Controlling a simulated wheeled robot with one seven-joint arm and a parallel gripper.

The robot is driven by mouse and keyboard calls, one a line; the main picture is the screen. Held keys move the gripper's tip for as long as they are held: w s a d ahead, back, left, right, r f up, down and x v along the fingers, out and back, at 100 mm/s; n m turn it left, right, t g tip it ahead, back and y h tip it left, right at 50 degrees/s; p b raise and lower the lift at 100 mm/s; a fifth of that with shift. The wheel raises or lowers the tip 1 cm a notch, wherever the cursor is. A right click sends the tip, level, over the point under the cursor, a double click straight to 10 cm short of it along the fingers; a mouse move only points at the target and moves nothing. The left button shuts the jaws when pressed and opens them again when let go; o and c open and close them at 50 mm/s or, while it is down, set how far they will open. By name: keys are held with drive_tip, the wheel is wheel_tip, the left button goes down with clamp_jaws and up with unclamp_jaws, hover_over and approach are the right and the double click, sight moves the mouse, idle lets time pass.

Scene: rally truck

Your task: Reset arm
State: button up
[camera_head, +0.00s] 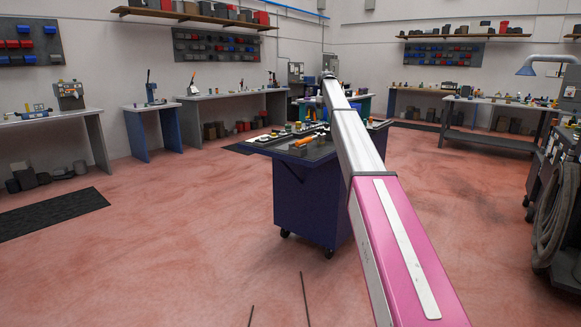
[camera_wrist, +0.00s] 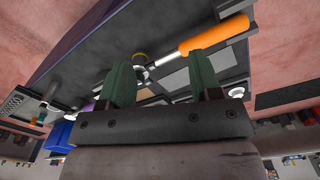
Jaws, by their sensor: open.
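In the wrist view, my gripper (camera_wrist: 160,62) is open, with its two green fingers spread apart. Beyond the fingertips is a dark worktop carrying an orange-handled tool (camera_wrist: 215,35). The tool's metal end shows in the gap between the fingers, and I cannot tell how far off it is. In the head view, my pink and grey arm reaches away over the right side of a dark blue wheeled cart (camera_head: 305,195). An orange item (camera_head: 304,142) lies on the cart's top. My gripper cannot be made out in the head view.
Workbenches line the walls, including a blue-legged one (camera_head: 150,106) at the left and a long one (camera_head: 497,101) at the right. A machine with a coiled hose (camera_head: 551,205) stands at the right edge. A dark mat (camera_head: 50,213) lies left. The reddish floor in front is mostly clear.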

drive_tip(key=s+f+m, duration=0.1)
drive_tip(key=s+f, duration=1.3)
drive_tip(key=f, duration=0.2)
drive_tip(key=s+f+m, duration=0.2)
drive_tip(key=s+f, duration=1.1)
drive_tip(key=f, duration=0.3)
drive_tip(key=s+f+m, duration=0.1)
drive_tip(key=s+f, duration=0.4)
drive_tip(key=s, duration=0.7)
drive_tip(key=s+f+m, duration=0.1)
drive_tip(key=s+f, duration=0.5)
drive_tip(key=s, duration=0.7)
drive_tip(key=s+d+f+m, duration=0.1)
drive_tip(key=s+f, duration=0.5)
drive_tip(key=s, duration=0.6)
drive_tip(key=shift+s+f, duration=0.15)
drive_tip(key=shift+f, duration=0.05)
